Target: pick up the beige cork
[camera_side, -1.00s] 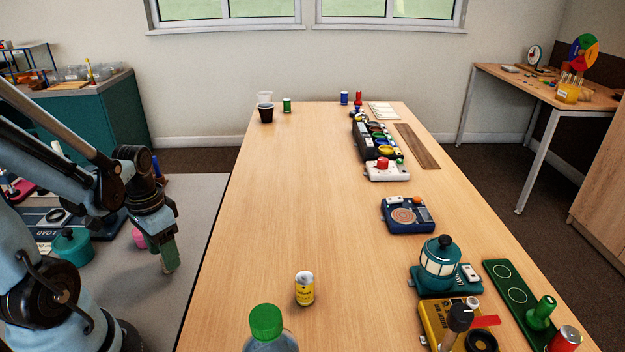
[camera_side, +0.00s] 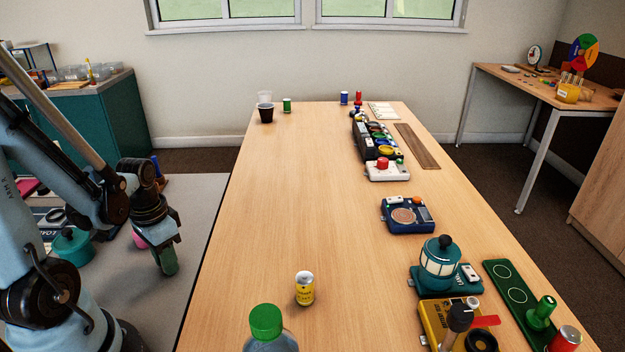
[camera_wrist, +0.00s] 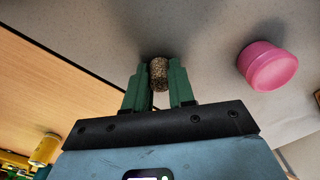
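The beige cork (camera_wrist: 159,74) shows in the wrist view as a short, speckled brown cylinder between the two green fingertips of my gripper (camera_wrist: 159,82). The fingers are close on both sides of it, with no clear gap, and its far end sticks out a little past the tips. In the side view my gripper (camera_side: 168,265) points down low, left of the long table, over a grey surface. The cork cannot be made out there. Whether it still rests on the surface is hard to tell.
A pink round container (camera_wrist: 267,66) stands right of the cork in the wrist view. The wooden table (camera_side: 290,190) runs along the right of my gripper, with a yellow can (camera_side: 304,289) near its front. A teal pot (camera_side: 72,246) stands left of my gripper.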

